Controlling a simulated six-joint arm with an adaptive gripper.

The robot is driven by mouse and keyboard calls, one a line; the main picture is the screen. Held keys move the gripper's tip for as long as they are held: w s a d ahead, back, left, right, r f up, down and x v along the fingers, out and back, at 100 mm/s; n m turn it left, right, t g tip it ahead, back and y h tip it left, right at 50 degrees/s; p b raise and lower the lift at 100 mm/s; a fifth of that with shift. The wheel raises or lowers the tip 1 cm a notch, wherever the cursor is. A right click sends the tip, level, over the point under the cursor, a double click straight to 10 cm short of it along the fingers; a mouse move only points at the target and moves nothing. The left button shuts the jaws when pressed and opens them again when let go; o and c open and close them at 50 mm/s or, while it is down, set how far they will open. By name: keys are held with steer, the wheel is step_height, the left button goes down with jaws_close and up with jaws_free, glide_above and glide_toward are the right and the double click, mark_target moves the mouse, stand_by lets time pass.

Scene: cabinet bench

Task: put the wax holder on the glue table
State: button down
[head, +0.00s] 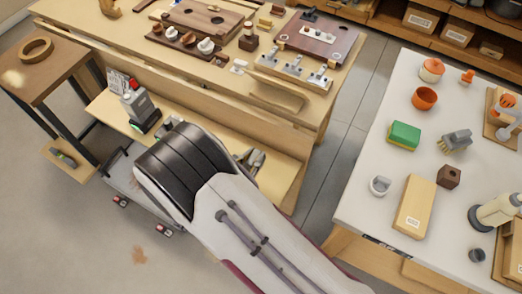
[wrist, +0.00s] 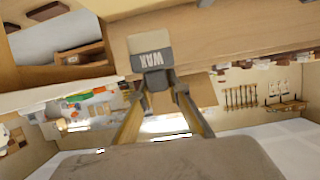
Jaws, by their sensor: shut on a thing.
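The wax holder (wrist: 152,52), a grey and tan block labelled WAX, is between my gripper's fingertips (wrist: 153,80) in the wrist view. The label reads upside down there. My gripper is shut on it. In the head view my gripper (head: 253,160) shows only partly past my arm, over the low wooden surface in front of the workbench; the holder is hidden there. No table is readably marked as the glue table. A small dark-legged table (head: 62,67) with a wooden ring on it stands at the left.
A grey device with a black base (head: 140,106) and a small sign stand on the low wooden surface (head: 280,172). The workbench (head: 95,35) behind holds trays and tools. A white table (head: 352,205) at the right carries a sponge, pots and boxes. Grey floor lies between.

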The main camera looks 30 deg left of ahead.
mark_target(253, 156)
steer(key=shift+r, duration=0.1)
step_height(253, 156, up, 21)
steer(key=w+d+m+h, duration=0.1)
steer(key=w+d+h, duration=0.1)
steer(key=w+d, duration=0.5)
steer(key=w+d+m+h, duration=0.1)
steer(key=w+d, duration=0.3)
steer(key=w, duration=0.7)
steer(key=w+d+m+g+h, duration=0.1)
steer(key=w+d+m+h, duration=0.15)
steer(key=w+d, duration=1.25)
steer(key=w+d+m+g+h, duration=0.1)
steer(key=w+d, duration=0.1)
steer(key=d, duration=1.1)
steer(key=w+d+m+g+h, duration=0.1)
steer(key=w+d+m+h, duration=0.1)
steer(key=d, duration=1.1)
steer(key=s+d+m+g+h, duration=0.1)
steer(key=s+d+m, duration=0.1)
steer(key=d, duration=1.9)
steer(key=shift+n, duration=0.25)
steer(key=shift+s+d+f, duration=0.15)
steer(key=shift+f, duration=1.05)
steer(key=shift+s+d+f, duration=0.1)
steer(key=shift+f, duration=1.1)
